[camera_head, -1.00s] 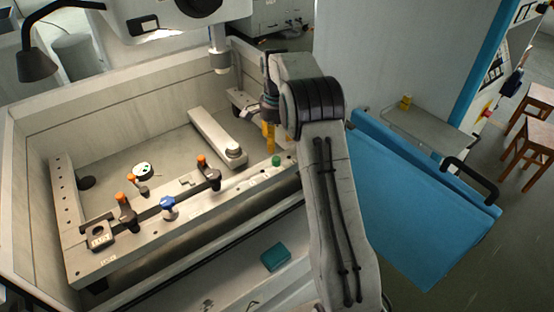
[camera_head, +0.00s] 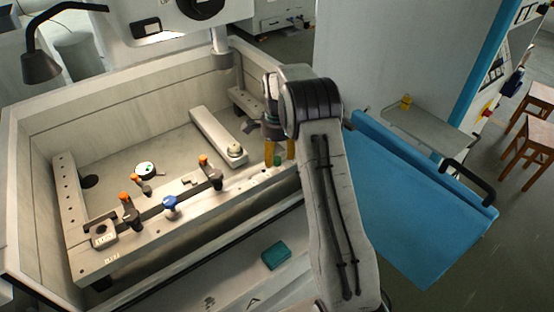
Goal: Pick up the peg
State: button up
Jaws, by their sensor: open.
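A short green-topped peg (camera_head: 277,161) stands at the right end of the pale front rail (camera_head: 235,186) in the machine tank. I take this to be the peg. My gripper (camera_head: 280,155) points down right over it, with its yellow fingers apart. In the picture the green top shows between the two fingertips. I cannot tell whether either finger touches it. Its lower part is hard to see.
Orange-topped clamps (camera_head: 209,172) and a blue knob (camera_head: 170,206) stand along the rail to the left. A pale bar (camera_head: 215,132) lies behind. A teal box (camera_head: 275,256) rests below the rail. A blue panel (camera_head: 415,210) is to the right.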

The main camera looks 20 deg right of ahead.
jog(key=shift+f, duration=1.15)
jog(key=c, duration=1.1)
